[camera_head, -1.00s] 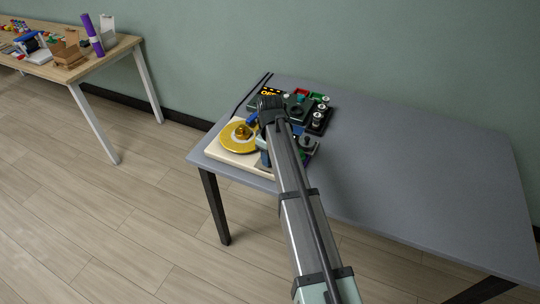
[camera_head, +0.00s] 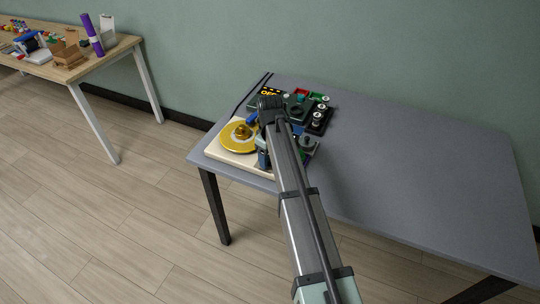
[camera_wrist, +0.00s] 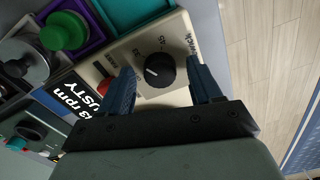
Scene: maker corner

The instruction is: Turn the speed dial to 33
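The speed dial (camera_wrist: 160,70) is a round black knob with a white pointer mark, on a cream panel (camera_wrist: 128,52) in the wrist view. Its mark points to the left in that picture. Small printed labels around it are only partly readable. My gripper (camera_wrist: 158,72) is open, with one blue finger on each side of the dial; I cannot tell if they touch it. In the head view the gold record platter (camera_head: 237,138) shows, while my arm hides the dial.
A red button (camera_wrist: 105,86) sits close to the left finger. A green knob (camera_wrist: 53,38) and a purple tray (camera_wrist: 78,14) are nearby. The grey table (camera_head: 420,165) is bare on the right. A wooden side table (camera_head: 75,72) stands at far left.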

